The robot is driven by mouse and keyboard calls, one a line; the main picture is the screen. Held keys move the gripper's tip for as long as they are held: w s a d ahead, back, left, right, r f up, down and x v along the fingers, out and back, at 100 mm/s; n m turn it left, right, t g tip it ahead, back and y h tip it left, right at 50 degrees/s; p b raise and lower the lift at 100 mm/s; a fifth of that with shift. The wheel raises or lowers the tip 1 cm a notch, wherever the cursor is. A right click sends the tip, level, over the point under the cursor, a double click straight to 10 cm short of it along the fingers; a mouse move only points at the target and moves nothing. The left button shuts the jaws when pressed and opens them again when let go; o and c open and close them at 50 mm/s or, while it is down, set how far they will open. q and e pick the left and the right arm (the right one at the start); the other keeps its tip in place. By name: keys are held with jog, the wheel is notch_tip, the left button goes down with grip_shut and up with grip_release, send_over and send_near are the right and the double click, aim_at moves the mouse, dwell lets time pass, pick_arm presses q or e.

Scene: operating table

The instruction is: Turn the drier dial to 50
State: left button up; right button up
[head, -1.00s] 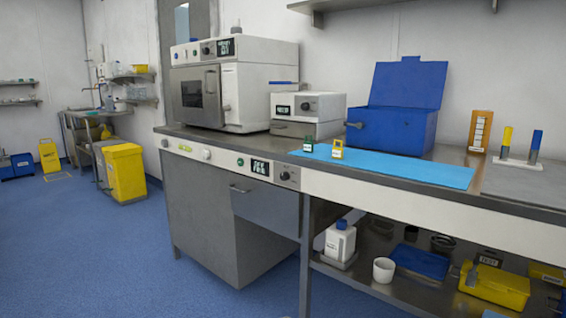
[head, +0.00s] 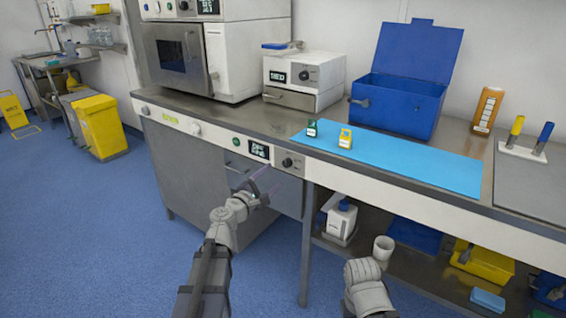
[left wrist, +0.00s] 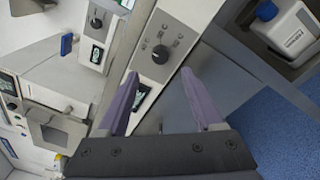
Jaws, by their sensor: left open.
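A dark round dial (head: 287,162) sits on the white front panel of the counter, right of a small lit display (head: 259,150). I cannot read any label that names it as the drier dial. In the left wrist view this dial (left wrist: 160,54) has marks around it, too small to read. My left gripper (head: 269,180) is open and empty, just in front of and below-left of the dial. In the left wrist view its purple fingers (left wrist: 159,76) are spread, with the dial beyond the gap between them, apart from it. My right gripper (head: 364,272) is low in front of the shelf; its fingers cannot be made out.
A grey drawer (head: 265,182) with a handle is below the panel. On the counter are a large oven (head: 235,55), a white box device (head: 322,74) with its own dial, a blue mat (head: 410,168) and a blue box (head: 395,105).

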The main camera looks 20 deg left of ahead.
aim_at(286, 165)
pick_arm(q)
jog(key=x, duration=0.7)
jog(key=shift+w+d, duration=0.2)
jog(key=shift+w, duration=0.15)
grip_shut()
dwell(0.3)
